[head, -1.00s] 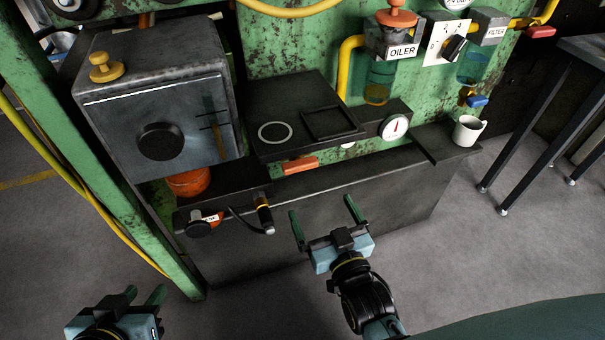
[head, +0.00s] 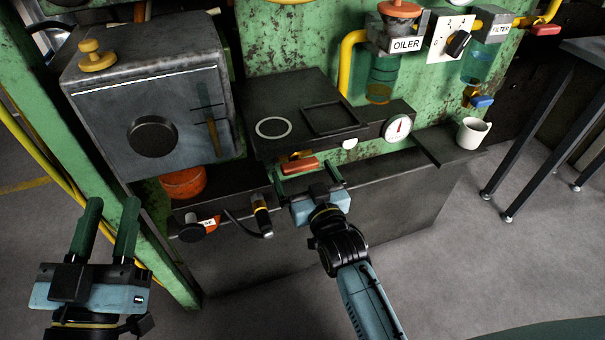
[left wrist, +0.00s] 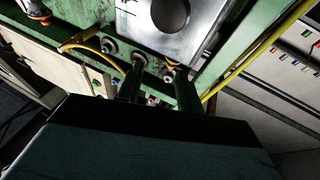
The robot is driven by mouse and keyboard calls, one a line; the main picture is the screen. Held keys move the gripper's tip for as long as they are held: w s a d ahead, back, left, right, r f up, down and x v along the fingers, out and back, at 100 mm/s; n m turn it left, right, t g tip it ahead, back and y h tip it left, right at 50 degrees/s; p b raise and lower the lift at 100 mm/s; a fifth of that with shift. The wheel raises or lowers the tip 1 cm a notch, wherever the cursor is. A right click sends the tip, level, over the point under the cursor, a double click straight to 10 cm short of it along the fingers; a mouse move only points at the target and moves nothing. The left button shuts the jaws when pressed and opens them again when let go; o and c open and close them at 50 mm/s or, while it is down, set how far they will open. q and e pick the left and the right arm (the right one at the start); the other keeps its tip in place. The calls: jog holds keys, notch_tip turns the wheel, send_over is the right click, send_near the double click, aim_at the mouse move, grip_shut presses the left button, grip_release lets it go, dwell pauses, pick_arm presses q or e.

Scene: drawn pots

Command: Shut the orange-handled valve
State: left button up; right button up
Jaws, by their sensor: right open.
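The orange-handled valve (head: 300,165) is on the front of the green machine, just below the dark plate. Its orange lever lies roughly level across the picture, with a bit of brass body showing behind it. My right gripper (head: 305,174) is open, its green fingers pointing at the machine, one on each side of the lever in the picture. I cannot tell whether they touch it. My left gripper (head: 112,203) is at the lower left, far from the valve, its fingers apart with nothing between them. Its fingers also show in the left wrist view (left wrist: 158,80).
A dark ledge runs below the valve and carries a white mug (head: 473,133). A gauge (head: 398,128) is right of the valve. A blue handle (head: 482,101) and red handle (head: 545,29) are further right.

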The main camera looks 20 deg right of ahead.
pick_arm(q)
jog(key=shift+s+r+t+h, duration=0.15)
jog(key=shift+s+r+t, duration=0.1)
jog(key=shift+r+t, duration=0.3)
jog(key=shift+s+r+t+h, duration=0.15)
jog(key=shift+s+r+t, duration=0.15)
jog(key=shift+r, duration=0.4)
pick_arm(e)
jog(key=shift+w, duration=0.85)
jog(key=c, duration=1)
pick_arm(q)
jog(key=shift+d, duration=0.1)
jog(key=shift+w, duration=0.1)
